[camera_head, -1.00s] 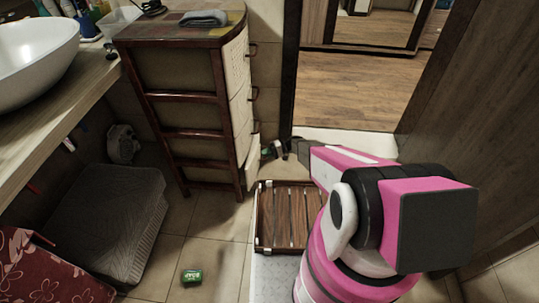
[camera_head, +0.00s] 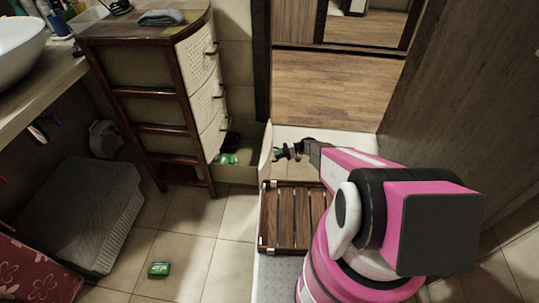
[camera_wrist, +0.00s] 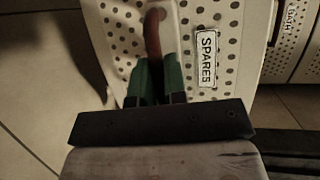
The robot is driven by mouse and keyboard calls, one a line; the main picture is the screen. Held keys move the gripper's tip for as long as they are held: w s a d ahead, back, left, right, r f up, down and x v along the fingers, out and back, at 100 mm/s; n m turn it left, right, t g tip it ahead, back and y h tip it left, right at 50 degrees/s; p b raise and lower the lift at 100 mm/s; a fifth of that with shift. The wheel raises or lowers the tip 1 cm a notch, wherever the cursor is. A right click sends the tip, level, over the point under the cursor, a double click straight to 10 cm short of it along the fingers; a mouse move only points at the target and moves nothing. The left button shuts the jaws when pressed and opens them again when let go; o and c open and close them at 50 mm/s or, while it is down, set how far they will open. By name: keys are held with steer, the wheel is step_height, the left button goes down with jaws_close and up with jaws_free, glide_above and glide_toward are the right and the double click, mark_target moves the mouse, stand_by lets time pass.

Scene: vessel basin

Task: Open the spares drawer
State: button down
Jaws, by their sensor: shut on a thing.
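The spares drawer (camera_head: 240,170) is the lowest drawer of the brown cabinet (camera_head: 160,95), and it stands well out from the body. Its white dotted front shows in the wrist view with a "SPARES" label (camera_wrist: 206,58). My gripper (camera_head: 282,153) is at the outer side of that front. In the wrist view my gripper's green fingers (camera_wrist: 158,80) are shut on the reddish-brown drawer handle (camera_wrist: 154,35). Green things (camera_head: 226,158) and something dark lie inside the drawer. The upper drawers (camera_head: 205,90) look shut.
A grey ribbed object (camera_head: 85,210) is at left. A dark wooden panel (camera_head: 465,90) stands at right.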

steer(key=shift+d, duration=1.35)
steer(key=c, duration=1.2)
jaws_free()
steer(key=shift+d, duration=0.1)
steer(key=v, duration=1)
steer(key=shift+w+d, duration=0.1)
steer(key=shift+d, duration=0.2)
steer(key=shift+r, duration=0.1)
steer(key=s+d+r+m+t+h, duration=0.1)
steer(key=s+r+h, duration=0.4)
steer(key=r, duration=0.6)
steer(key=s+d+r+m+t+h, duration=0.1)
steer(key=s+d+r+t+h, duration=0.1)
steer(key=s+r+h, duration=0.3)
steer(key=s+d+r+t+h, duration=0.1)
steer(key=s+r+h, duration=0.4)
steer(key=s+r, duration=0.6)
steer(key=shift+s+d+r+m+t, duration=0.15)
steer(key=shift+d+r, duration=0.15)
steer(key=shift+r, duration=0.7)
steer(key=shift+d+r+m+t, duration=0.1)
steer(key=shift+d+r, duration=0.15)
steer(key=shift+r, duration=0.75)
steer(key=shift+s+d+r+m+t, duration=0.15)
steer(key=shift+d+r, duration=0.15)
steer(key=shift+r, duration=0.7)
